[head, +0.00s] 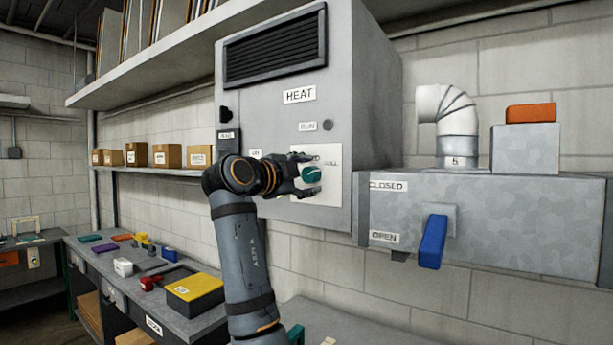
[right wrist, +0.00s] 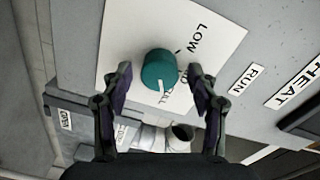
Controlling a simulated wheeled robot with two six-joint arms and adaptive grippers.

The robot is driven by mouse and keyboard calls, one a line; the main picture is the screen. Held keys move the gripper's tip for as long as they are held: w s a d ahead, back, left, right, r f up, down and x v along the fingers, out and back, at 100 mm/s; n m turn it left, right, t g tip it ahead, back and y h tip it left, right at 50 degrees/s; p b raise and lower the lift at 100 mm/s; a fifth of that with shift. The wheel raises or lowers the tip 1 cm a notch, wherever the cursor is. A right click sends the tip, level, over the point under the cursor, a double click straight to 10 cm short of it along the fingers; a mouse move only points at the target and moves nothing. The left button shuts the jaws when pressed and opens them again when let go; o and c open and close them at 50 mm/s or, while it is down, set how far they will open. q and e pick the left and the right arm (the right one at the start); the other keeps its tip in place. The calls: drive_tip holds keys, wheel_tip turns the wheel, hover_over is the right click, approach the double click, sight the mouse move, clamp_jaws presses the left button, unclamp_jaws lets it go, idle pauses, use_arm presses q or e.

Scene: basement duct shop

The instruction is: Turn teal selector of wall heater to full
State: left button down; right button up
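The wall heater (head: 267,150) is a grey box with a HEAT label. Its teal selector (head: 311,174) is a round knob on a white plate (head: 328,190); it also shows in the right wrist view (right wrist: 158,66). A white pointer line on the knob points down in that view, close to the partly hidden FULL label (right wrist: 178,98). The LOW label (right wrist: 193,38) is clear. My right gripper (right wrist: 160,78) is open, its fingers on either side of the knob with visible gaps; it also shows in the head view (head: 309,174). My left gripper is out of view.
A workbench (head: 205,318) with a yellow-topped box (head: 195,291) and small items stands at lower left. Shelves with boxes run along the left wall.

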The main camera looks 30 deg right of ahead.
drive_tip(key=shift+a, duration=0.2)
drive_tip(key=v, duration=0.7)
drive_tip(key=shift+s, duration=0.1)
